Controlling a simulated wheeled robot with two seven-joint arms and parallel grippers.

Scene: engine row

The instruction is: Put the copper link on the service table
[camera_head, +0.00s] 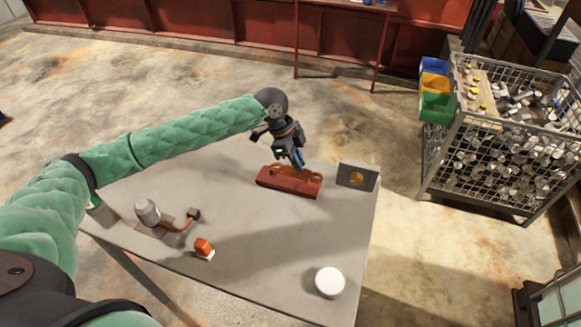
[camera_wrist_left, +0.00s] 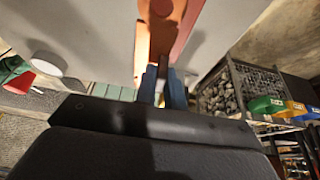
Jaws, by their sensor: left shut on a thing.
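The copper link (camera_head: 313,174) stands on edge at the red block (camera_head: 289,182) on the grey table (camera_head: 240,235). The link is a flat brown-orange bar with rounded ends, and the block hides its lower part. My left gripper (camera_head: 298,160) reaches down over it from behind and is shut on it. In the left wrist view, the blue fingertips (camera_wrist_left: 163,78) meet the copper link (camera_wrist_left: 158,35), with the red block (camera_wrist_left: 186,28) close beside it. I cannot tell whether the link is clear of the block. My right gripper is not in view.
A white round lid (camera_head: 329,281), an orange-red piece (camera_head: 203,248) and a grey cylinder (camera_head: 147,212) stand nearer. A wire cage (camera_head: 500,155) with colored bins (camera_head: 436,107) stands right. The table's middle is clear.

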